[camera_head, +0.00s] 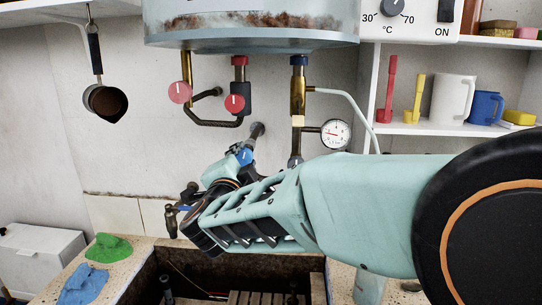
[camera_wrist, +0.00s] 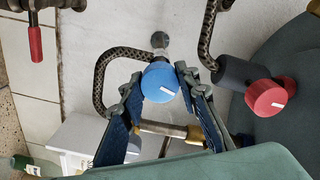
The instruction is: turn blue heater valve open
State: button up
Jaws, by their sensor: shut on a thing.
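The blue heater valve (camera_wrist: 159,82) is a round knob with a white mark line, in the middle of the wrist view. My gripper (camera_wrist: 158,88) has one finger on each side of the knob and is shut on it. In the head view my gripper (camera_head: 238,160) reaches up to the wall pipe below the heater. Only a small blue part of the valve (camera_head: 245,156) shows there; my gripper hides the rest.
The heater tank (camera_head: 250,22) hangs above, with red knobs (camera_head: 180,93) and a pressure gauge (camera_head: 336,134) close by. A tap (camera_head: 171,220) is left of my gripper, over the stone trough (camera_head: 140,262). A shelf (camera_head: 440,130) with mugs stands right. A ladle (camera_head: 105,101) hangs left.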

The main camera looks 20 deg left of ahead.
jog(key=shift+n+p, duration=0.45)
jog(key=shift+n, duration=1.05)
jog(key=o, duration=1.2)
jog(key=shift+c, duration=0.2)
jog(key=v, duration=1.2)
jog(key=shift+s+r, duration=0.1)
jog(key=shift+r, duration=0.05)
